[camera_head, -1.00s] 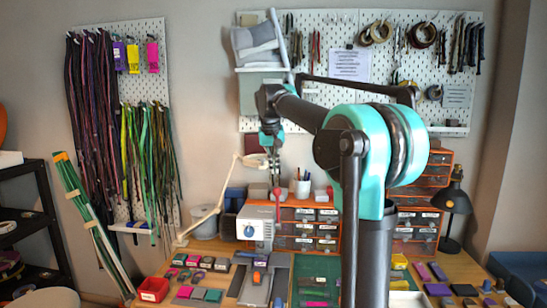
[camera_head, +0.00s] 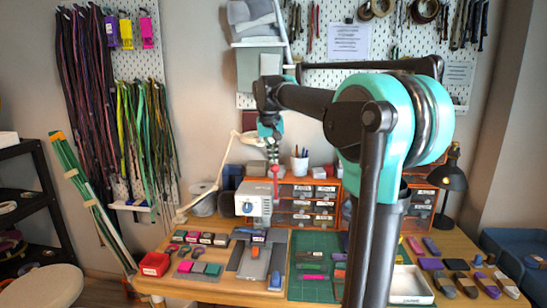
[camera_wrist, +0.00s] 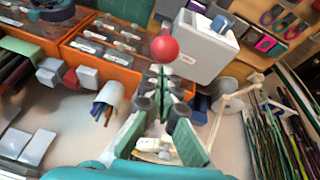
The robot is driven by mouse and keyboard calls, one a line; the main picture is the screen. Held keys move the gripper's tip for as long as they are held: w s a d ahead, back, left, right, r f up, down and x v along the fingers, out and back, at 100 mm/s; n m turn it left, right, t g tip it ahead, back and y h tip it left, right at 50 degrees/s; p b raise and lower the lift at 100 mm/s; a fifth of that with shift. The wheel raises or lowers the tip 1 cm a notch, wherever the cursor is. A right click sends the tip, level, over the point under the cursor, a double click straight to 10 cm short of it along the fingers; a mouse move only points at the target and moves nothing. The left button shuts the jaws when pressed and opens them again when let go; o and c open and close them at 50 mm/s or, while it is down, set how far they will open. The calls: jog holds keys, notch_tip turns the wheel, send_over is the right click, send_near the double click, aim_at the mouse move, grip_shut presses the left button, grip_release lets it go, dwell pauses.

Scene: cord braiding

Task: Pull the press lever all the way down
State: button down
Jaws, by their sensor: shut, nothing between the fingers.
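The press (camera_head: 252,201) is a pale grey box with a blue dial on the workbench, left of the drawers. Its lever stands upright at its right side and ends in a red knob (camera_head: 275,169). My gripper (camera_head: 272,160) points down just above the knob in the head view. In the wrist view, the red knob (camera_wrist: 164,48) lies just beyond my fingertips (camera_wrist: 163,70), with the press body (camera_wrist: 205,48) behind it. The fingers are shut and empty. I cannot tell whether they touch the knob. Most of the lever's shaft is hidden in the wrist view.
Orange drawers (camera_head: 307,190) and a pen cup (camera_head: 300,164) stand to the right of the press. A white lamp arm (camera_head: 210,181) rises at its left. A grey fixture (camera_head: 257,262) and a green mat (camera_head: 315,254) lie in front. My arm hides part of the bench.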

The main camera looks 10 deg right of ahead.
jog(key=shift+s+a+f, duration=0.1)
jog(key=shift+s+a, duration=0.1)
jog(key=shift+s, duration=0.3)
jog(key=s+a+f+t+h, duration=0.2)
jog(key=s+a+f+t, duration=0.1)
jog(key=s+f+t, duration=0.55)
jog(key=s+f, duration=0.6)
jog(key=f, duration=0.5)
jog(key=shift+a+h, duration=0.3)
jog(key=shift+a, duration=0.05)
dwell(0.7)
jog(key=shift+r, duration=0.1)
